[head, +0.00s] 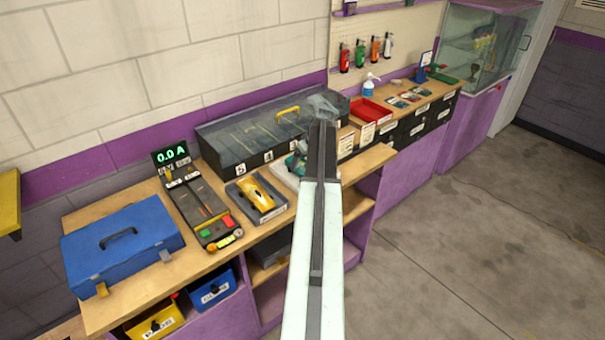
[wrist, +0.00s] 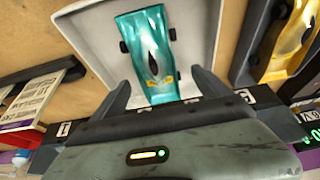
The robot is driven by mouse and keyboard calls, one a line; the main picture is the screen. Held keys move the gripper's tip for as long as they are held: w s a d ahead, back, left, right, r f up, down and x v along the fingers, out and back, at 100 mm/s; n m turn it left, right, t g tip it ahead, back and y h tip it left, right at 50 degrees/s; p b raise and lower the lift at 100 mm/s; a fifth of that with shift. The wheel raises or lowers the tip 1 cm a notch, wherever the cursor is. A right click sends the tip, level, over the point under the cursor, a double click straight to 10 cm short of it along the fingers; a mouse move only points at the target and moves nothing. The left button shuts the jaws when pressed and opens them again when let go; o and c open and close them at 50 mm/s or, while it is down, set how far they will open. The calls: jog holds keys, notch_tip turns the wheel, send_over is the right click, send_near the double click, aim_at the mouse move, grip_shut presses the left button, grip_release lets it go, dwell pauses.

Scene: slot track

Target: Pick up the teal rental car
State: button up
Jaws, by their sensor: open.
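The teal car (wrist: 148,50) lies in a pale shallow tray (wrist: 205,30) in the wrist view. It has a dark oval mark, black wheels and a small yellow label at its near end. My gripper (wrist: 162,90) is open, with one dark finger on each side of the car's near end. The fingers look apart from the car, and nothing is held. In the head view the teal car (head: 296,163) shows only in part, beside my arm, which hides the rest. My gripper's fingertips cannot be made out clearly there.
A yellow car (head: 257,194) sits in a grey tray to the left on the wooden bench. A dark case with numbered slots (head: 250,135) stands behind. A track tester (head: 200,205) and a blue toolbox (head: 122,240) are further left. A red tray (head: 371,110) is to the right.

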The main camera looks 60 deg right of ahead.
aim_at(304, 165)
jog(key=b+x, duration=0.4)
jog(key=x, duration=0.1)
jog(key=shift+s+d+f, duration=0.2)
jog(key=shift+d, duration=0.05)
jog(key=shift+r, duration=0.2)
jog(key=c, duration=1.6)
jog(key=shift+c, duration=0.2)
jog(key=shift+r, duration=0.1)
notch_tip(304, 165, up, 4)
jog(key=p, duration=0.4)
jog(key=s+a, duration=0.7)
jog(key=s+a+p, duration=0.1)
jog(key=s+a, duration=0.2)
jog(key=shift+s+a+r, duration=0.2)
jog(key=shift+a+r, duration=0.2)
jog(key=shift+s+a, duration=0.35)
jog(key=shift+s, duration=0.05)
